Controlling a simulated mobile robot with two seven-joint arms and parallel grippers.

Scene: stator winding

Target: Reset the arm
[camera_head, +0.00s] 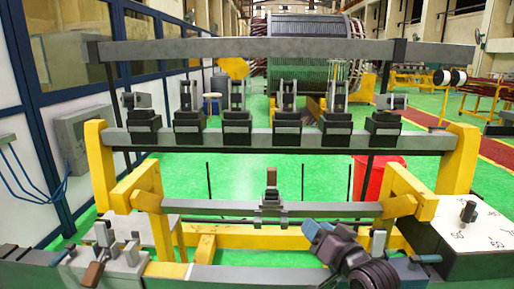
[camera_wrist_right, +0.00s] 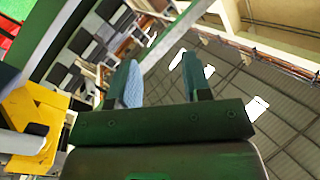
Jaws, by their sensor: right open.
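My right arm comes in at the bottom right of the head view, in front of the yellow and grey frame. Its gripper (camera_head: 314,229) points up and to the left, near the lower grey crossbar (camera_head: 345,209). In the right wrist view the two blue-grey fingers (camera_wrist_right: 164,82) stand apart with nothing between them, so the right gripper is open and empty. I cannot make out my left gripper in either view.
A yellow and grey frame (camera_head: 455,160) fills the middle, with several dark clamps (camera_head: 286,122) on its crossbar. A red bin (camera_head: 372,178) stands behind it on the green floor. A large coil cylinder (camera_head: 305,50) is at the back. Blue-framed windows line the left.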

